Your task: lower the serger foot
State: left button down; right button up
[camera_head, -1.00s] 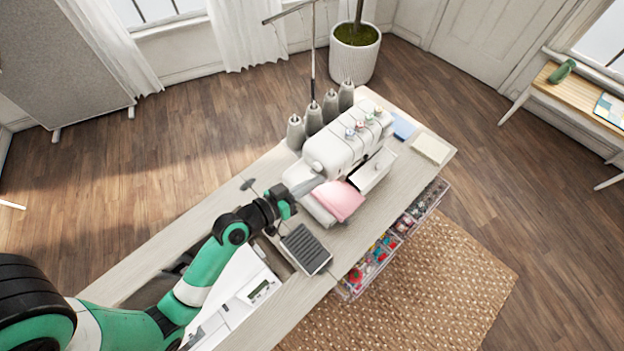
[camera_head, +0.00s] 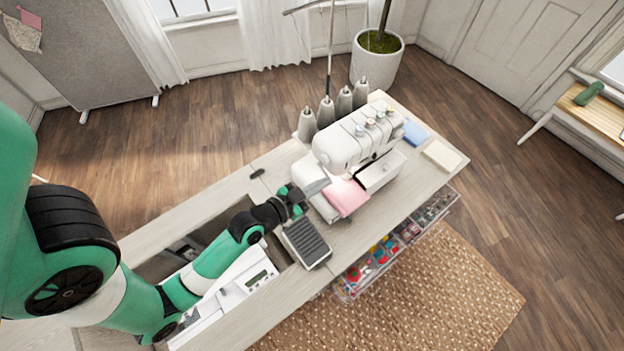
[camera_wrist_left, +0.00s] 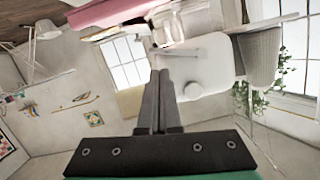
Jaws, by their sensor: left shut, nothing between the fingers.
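The white serger (camera_head: 345,150) stands on the cabinet top, with pink cloth (camera_head: 347,197) on its bed at the front. My left gripper (camera_head: 318,187) is at the serger's left end, beside the cloth, with its fingers together and empty. In the left wrist view the shut fingers (camera_wrist_left: 159,75) point toward the serger's white body (camera_wrist_left: 205,68), which has a round knob. A clear and metallic part of the machine shows beyond the fingertips. I cannot make out the serger foot or its height. Whether the fingers touch the machine is unclear. My right gripper is out of view.
Several grey thread cones (camera_head: 326,112) and a thin thread stand rise behind the serger. A dark ridged pedal (camera_head: 306,243) lies on the cabinet top (camera_head: 265,325) near the gripper. A white machine (camera_head: 230,288) sits in the opening under my left arm. Blue and cream pads lie right.

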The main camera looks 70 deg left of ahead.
pick_arm(q)
notch_tip(320, 180, up, 5)
jog(key=d+p, duration=0.1)
jog(key=p, duration=0.4)
jog(key=s+d+b, duration=0.1)
jog(key=s+d, duration=0.3)
jog(key=s, duration=0.4)
jog(key=shift+s+r+b, duration=0.3)
jog(key=shift+r, duration=0.1)
